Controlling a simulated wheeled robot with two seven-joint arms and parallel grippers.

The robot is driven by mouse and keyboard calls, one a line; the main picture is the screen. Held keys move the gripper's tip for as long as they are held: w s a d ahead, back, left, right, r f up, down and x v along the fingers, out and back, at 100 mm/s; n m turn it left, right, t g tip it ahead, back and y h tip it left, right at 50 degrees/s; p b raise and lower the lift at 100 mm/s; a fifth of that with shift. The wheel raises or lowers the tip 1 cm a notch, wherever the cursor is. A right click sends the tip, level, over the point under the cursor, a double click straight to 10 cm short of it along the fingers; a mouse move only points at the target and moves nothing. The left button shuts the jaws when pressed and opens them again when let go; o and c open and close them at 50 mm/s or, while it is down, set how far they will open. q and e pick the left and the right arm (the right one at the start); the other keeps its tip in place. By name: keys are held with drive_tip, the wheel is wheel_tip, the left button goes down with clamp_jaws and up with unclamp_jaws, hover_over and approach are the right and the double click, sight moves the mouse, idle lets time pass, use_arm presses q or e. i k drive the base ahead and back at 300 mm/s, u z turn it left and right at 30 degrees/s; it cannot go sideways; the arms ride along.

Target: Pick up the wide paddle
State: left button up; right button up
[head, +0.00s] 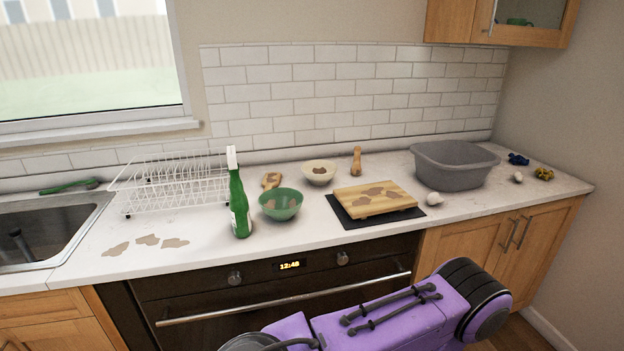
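No piece can be named with certainty as the wide paddle. A small flat wooden piece (271,181) with dark smears lies on the counter behind the green bowl. A narrower wooden tool (357,160) stands or leans near the tiled wall, right of the cream bowl; its exact form is too small to tell. A thick wooden board (397,195) with brown clay smears lies on a black mat (344,214). Neither of my grippers is in view; only purple and black parts of my own body show at the bottom.
The counter holds a white dish rack (172,187), green bottle (241,207), green bowl (280,212), cream bowl (319,178), grey basin (450,178) and small whitish lumps (433,199). A sink (45,235) is at left. Clay smears mark the front-left counter, otherwise clear.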

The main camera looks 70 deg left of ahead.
sight(271, 179)
drive_tip(key=i, duration=0.5)
drive_tip(key=u, duration=3.1)
